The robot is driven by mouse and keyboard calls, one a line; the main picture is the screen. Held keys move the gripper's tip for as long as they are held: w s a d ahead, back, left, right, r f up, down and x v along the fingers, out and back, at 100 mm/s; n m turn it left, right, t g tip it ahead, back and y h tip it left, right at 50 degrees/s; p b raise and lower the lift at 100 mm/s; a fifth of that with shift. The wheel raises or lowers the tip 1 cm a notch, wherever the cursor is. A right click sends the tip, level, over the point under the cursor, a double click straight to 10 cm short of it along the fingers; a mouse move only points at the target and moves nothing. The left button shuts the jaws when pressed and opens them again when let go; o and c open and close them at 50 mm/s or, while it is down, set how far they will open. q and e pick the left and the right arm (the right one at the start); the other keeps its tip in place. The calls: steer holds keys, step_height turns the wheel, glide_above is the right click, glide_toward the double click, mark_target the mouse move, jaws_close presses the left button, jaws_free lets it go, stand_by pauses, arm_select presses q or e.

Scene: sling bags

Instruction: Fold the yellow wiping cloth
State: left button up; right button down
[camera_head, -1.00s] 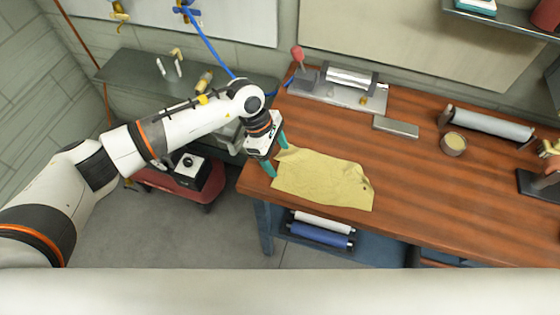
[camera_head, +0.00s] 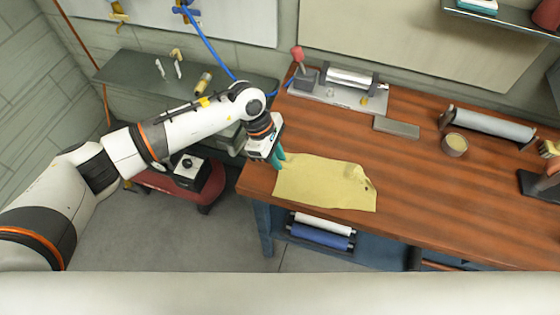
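The yellow wiping cloth (camera_head: 325,185) lies spread on the wooden workbench (camera_head: 430,215), near its left end. It is mostly flat, with a small raised wrinkle and a dark spot near its right end. My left gripper (camera_head: 278,158) is at the cloth's upper left corner. Its green fingers are together and appear shut on the cloth's edge there; the pinched part is mostly hidden by the fingers. My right gripper is not in view.
Behind the cloth stands a metal device with a red-knobbed lever (camera_head: 297,54). A grey flat block (camera_head: 396,127), a small round tin (camera_head: 455,144) and a grey roller (camera_head: 488,124) are farther right. The bench right of the cloth is clear.

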arm_select(q)
jaws_close()
